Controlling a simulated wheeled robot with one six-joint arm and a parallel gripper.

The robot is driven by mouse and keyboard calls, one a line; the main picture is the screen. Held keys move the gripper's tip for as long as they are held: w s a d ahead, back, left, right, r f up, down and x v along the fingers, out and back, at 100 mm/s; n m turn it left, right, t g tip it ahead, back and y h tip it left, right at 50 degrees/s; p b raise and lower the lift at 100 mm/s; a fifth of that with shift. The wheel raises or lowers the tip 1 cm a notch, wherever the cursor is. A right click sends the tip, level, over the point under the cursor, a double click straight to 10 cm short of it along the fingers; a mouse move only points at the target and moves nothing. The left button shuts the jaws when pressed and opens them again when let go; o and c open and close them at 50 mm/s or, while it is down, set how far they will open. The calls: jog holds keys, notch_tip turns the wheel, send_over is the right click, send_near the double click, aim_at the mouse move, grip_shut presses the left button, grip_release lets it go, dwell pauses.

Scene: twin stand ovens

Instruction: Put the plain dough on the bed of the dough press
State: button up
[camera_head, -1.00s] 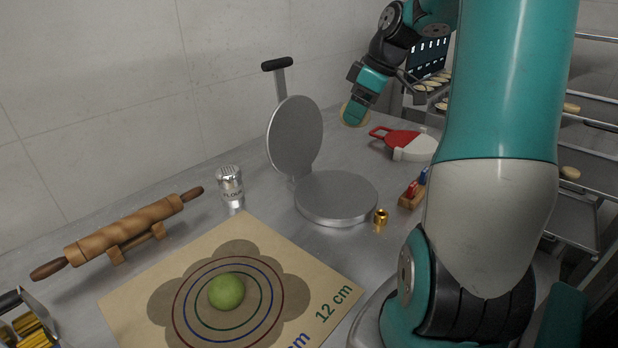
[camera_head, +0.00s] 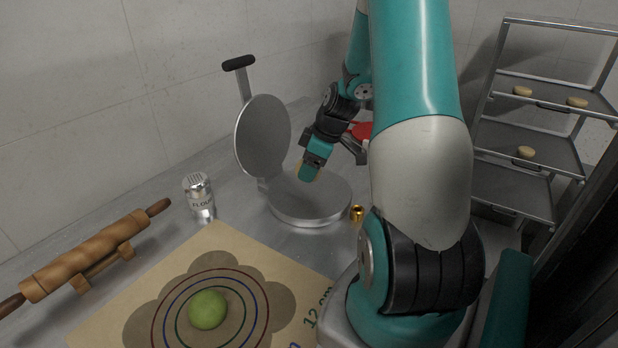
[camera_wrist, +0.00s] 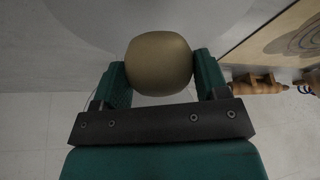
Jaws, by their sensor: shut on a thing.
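My gripper (camera_head: 311,171) is shut on a ball of plain beige dough (camera_wrist: 159,63), which sits between the two teal fingers in the wrist view. In the head view most of the dough is hidden behind the fingers. The dough press stands open, with its round lid (camera_head: 262,137) tilted up at the left and its handle above. The round metal bed (camera_head: 290,207) is bare. My gripper and the dough appear over the back part of the bed; the gap between them is hard to judge.
A flour shaker (camera_head: 200,198), a rolling pin (camera_head: 95,256) on a stand and a mat with green dough (camera_head: 208,309) lie at the left and front. A small brass weight (camera_head: 357,213) is beside the bed. A rack (camera_head: 545,110) with dough pieces stands at right.

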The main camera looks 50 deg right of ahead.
jog(key=shift+f, duration=2)
jog(key=shift+f, duration=0.2)
jog(key=o, duration=0.7)
jog(key=shift+r, duration=0.1)
